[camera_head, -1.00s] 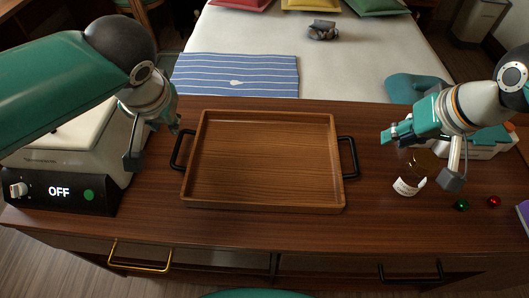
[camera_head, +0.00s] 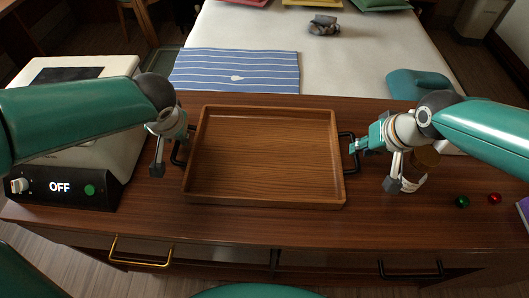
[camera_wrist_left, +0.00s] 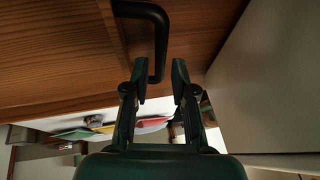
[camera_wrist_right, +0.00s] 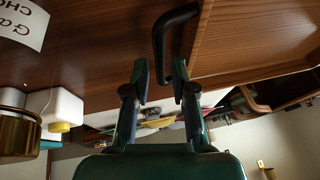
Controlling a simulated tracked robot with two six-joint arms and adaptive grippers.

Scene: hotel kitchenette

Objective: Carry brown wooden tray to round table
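The brown wooden tray (camera_head: 262,160) lies flat and empty on the wooden counter, with a black handle on each side. My left gripper (camera_head: 170,152) is at the tray's left handle; in the left wrist view the open fingers (camera_wrist_left: 159,70) are on either side of that black handle (camera_wrist_left: 160,40). My right gripper (camera_head: 372,165) is at the right handle (camera_head: 349,153); in the right wrist view its open fingers (camera_wrist_right: 160,68) are on either side of the handle (camera_wrist_right: 160,45). Neither gripper is closed on a handle. I cannot make out a round table.
A white appliance marked OFF (camera_head: 62,190) stands left of the tray.

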